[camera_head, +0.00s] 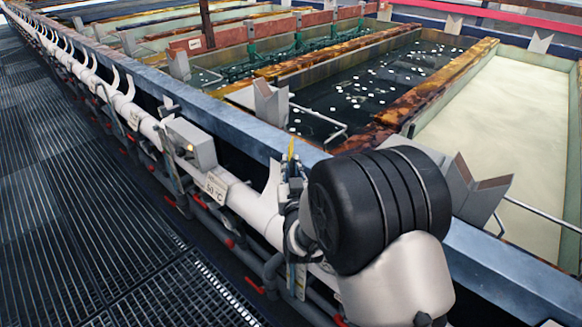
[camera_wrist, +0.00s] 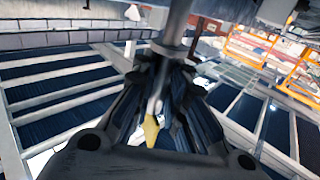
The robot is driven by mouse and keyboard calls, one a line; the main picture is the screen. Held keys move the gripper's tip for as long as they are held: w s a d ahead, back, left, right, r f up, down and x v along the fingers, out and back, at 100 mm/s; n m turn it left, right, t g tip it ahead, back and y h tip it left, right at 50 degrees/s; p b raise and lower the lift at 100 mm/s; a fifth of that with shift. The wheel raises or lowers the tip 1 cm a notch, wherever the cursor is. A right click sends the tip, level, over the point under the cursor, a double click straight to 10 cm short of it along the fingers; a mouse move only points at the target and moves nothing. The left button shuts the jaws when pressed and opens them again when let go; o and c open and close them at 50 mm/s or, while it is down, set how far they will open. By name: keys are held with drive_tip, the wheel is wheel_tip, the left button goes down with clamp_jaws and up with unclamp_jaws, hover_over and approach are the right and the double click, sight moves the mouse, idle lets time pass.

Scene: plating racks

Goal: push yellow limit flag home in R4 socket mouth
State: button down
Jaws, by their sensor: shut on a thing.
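The yellow limit flag (camera_wrist: 151,130) shows in the wrist view as a small yellow tip between my fingers, on the palm side. A grey stem runs from it up past the fingertips. My gripper (camera_wrist: 166,68) is shut on the flag. In the head view a thin yellow strip (camera_head: 290,148) stands up by the blue tank rim, just left of my black wrist joint. The fingers there are small and partly hidden by my arm. I cannot make out the R4 socket mouth or whether the flag touches it.
A white pipe (camera_head: 145,122) with brackets runs along the tank side. A grey box (camera_head: 190,143) and a 50 °C label (camera_head: 216,187) sit on it. Grey V-shaped saddles (camera_head: 271,103) stand along the blue rim (camera_head: 225,118). Dark grating floor (camera_head: 80,200) lies free at left.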

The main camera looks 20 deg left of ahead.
drive_tip(key=shift+f+b, duration=0.8)
drive_tip(key=shift+f, duration=0.25)
drive_tip(key=shift+f, duration=0.4)
drive_tip(key=shift+f, duration=0.3)
drive_tip(key=shift+f, duration=0.15)
drive_tip(key=shift+r+p, duration=0.7)
drive_tip(key=shift+r, duration=1.25)
drive_tip(key=shift+b, duration=0.65)
drive_tip(key=shift+f, duration=0.2)
idle(0.5)
